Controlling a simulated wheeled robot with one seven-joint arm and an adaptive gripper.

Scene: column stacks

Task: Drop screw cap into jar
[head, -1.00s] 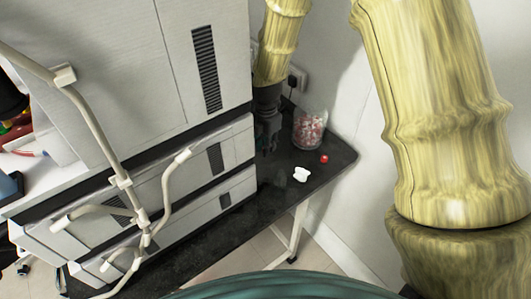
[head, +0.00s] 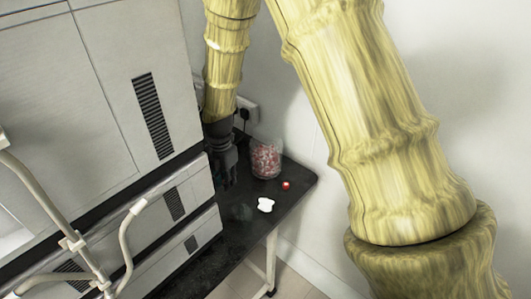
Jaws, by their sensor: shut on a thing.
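The clear jar (head: 266,160), filled with red and white pieces, stands upright on the dark bench top near the wall. My gripper (head: 229,176) is just left of the jar in the head view, pointing down, apart from it in the picture. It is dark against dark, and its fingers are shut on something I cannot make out. A small round red thing (head: 286,185) lies on the bench right of the jar; I cannot tell if it is a screw cap.
A white lobed object (head: 265,205) lies in front of the jar. A faint dark rounded shape (head: 241,212) shows left of it. The dark bench (head: 290,200) ends close to the right. A large pale cabinet (head: 130,90) stands close left of my gripper. A wall socket (head: 246,110) is behind.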

